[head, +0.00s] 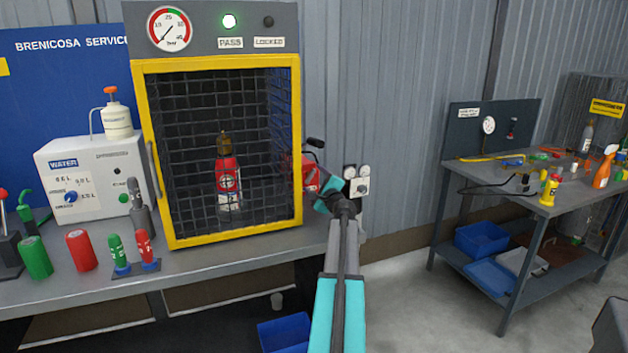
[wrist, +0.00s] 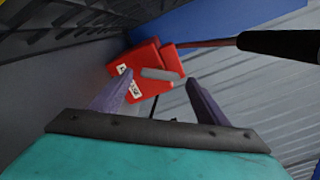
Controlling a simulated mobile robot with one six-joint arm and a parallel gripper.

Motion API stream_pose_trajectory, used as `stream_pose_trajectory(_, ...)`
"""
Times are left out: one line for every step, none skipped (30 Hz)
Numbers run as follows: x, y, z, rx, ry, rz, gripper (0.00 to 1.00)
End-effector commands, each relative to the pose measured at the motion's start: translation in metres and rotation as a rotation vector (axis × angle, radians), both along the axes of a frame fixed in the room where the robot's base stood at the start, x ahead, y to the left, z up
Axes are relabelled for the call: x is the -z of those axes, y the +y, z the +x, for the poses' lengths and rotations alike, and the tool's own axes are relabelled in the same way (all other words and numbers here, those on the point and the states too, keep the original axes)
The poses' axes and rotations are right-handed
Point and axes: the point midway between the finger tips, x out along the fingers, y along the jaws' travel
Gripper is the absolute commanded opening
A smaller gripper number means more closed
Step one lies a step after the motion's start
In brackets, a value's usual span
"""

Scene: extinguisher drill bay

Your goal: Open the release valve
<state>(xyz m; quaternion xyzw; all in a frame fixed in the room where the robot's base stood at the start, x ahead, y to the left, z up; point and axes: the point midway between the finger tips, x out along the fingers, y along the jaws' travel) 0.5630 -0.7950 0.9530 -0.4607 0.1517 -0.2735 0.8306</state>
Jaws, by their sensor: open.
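The release valve appears as a red block (wrist: 150,72) with a white label in the wrist view, with a red lever ending in a black grip (wrist: 280,44) at upper right. In the head view, the red block (head: 298,172) shows at the right side of the test cage, and its black grip (head: 316,142) sticks out above. My gripper (wrist: 158,82) is open, its two purple fingers pointing at the red block with nothing held between them. Whether the fingers touch the block cannot be told. In the head view, my arm partly hides the valve area.
The yellow-framed mesh cage (head: 222,243) is closed, with a red extinguisher (head: 228,180) inside. Above it are a pressure gauge (head: 170,29), a lit PASS lamp (head: 229,21) and a dark LOCKED lamp (head: 268,22). A cluttered table (head: 480,181) stands at right, with floor between.

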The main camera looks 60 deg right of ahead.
Motion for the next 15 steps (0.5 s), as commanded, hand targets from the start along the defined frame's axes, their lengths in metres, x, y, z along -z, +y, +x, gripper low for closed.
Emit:
stream_pose_trajectory(-0.0002, -0.0033, 0.0037, 0.0, 0.0, 0.0, 0.69)
stream_pose_trajectory(-0.0001, -0.0044, 0.005, 0.0, 0.0, 0.0, 0.69)
stream_pose_trajectory(-0.0001, -0.0055, 0.0065, 0.0, 0.0, 0.0, 0.69)
stream_pose_trajectory(0.0, -0.0061, 0.0074, 0.0, 0.0, 0.0, 0.69)
stream_pose_trajectory(0.0, -0.0067, 0.0082, 0.0, 0.0, 0.0, 0.69)
stream_pose_trajectory(0.0, -0.0074, 0.009, 0.0, 0.0, 0.0, 0.69)
stream_pose_trajectory(0.0001, -0.0076, 0.0094, 0.0, 0.0, 0.0, 0.69)
stream_pose_trajectory(0.0001, -0.0079, 0.0097, 0.0, 0.0, 0.0, 0.69)
stream_pose_trajectory(0.0002, -0.008, 0.01, 0.0, 0.0, 0.0, 0.69)
stream_pose_trajectory(0.0002, -0.008, 0.0101, 0.0, 0.0, 0.0, 0.69)
stream_pose_trajectory(0.0002, -0.0081, 0.0102, 0.001, 0.0, 0.0, 0.69)
stream_pose_trajectory(0.0003, -0.008, 0.0101, 0.001, 0.0, 0.0, 0.69)
stream_pose_trajectory(0.0003, -0.0079, 0.01, 0.001, 0.0, 0.0, 0.69)
stream_pose_trajectory(0.0003, -0.0079, 0.01, 0.001, 0.0, 0.0, 0.69)
stream_pose_trajectory(0.0003, -0.0079, 0.01, 0.001, 0.0, 0.0, 0.69)
